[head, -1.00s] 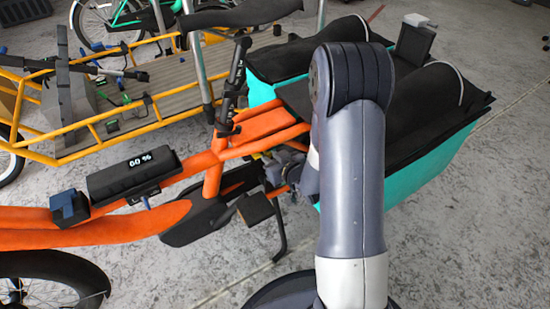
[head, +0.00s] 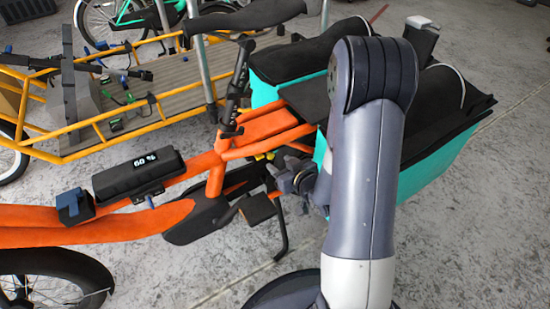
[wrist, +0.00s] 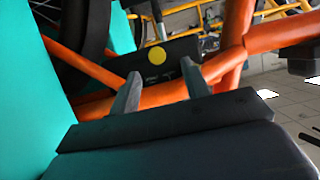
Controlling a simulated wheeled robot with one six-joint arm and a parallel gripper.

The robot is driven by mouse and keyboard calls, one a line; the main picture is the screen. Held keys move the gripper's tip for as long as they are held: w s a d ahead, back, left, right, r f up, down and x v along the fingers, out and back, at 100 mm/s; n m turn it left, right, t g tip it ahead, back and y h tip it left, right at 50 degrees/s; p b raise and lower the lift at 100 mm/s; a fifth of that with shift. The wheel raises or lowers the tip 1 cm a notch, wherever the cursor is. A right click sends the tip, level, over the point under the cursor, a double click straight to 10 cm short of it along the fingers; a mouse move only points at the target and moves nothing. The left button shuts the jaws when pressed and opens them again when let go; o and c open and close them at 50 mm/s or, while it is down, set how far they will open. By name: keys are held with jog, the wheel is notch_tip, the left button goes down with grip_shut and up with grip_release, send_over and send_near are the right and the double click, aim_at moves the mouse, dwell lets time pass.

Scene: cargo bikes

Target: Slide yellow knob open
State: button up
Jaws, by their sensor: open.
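The yellow knob (wrist: 157,55) is a small round disc on the face of a black box (wrist: 178,50) mounted by the orange bike frame (wrist: 150,96) in the wrist view. My gripper (wrist: 160,69) is open, its two grey fingers pointing toward the box, one on each side of the knob in the picture. The gap between them looks empty. I cannot tell how far the fingertips are from the knob. In the head view my gripper (head: 297,177) is beside the orange frame, partly hidden by my arm, and the knob cannot be clearly made out.
The orange cargo bike (head: 110,228) carries a black battery (head: 140,178) with a display and teal-sided bags (head: 440,148). A pedal (head: 257,208) sits just below my gripper. A yellow cargo bike (head: 100,128) stands behind. Grey floor (head: 470,240) is clear at the right.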

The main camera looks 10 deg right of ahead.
aim_at(272, 157)
jog(key=p+v, duration=0.1)
jog(key=v, duration=0.5)
jog(key=shift+w, duration=0.1)
jog(key=b+x, duration=0.2)
jog(key=x, duration=0.9)
jog(key=shift+f+b, duration=0.1)
jog(key=shift+b, duration=0.3)
jog(key=shift+d, duration=0.2)
jog(key=shift+w+d, duration=0.1)
jog(key=shift+d, duration=0.25)
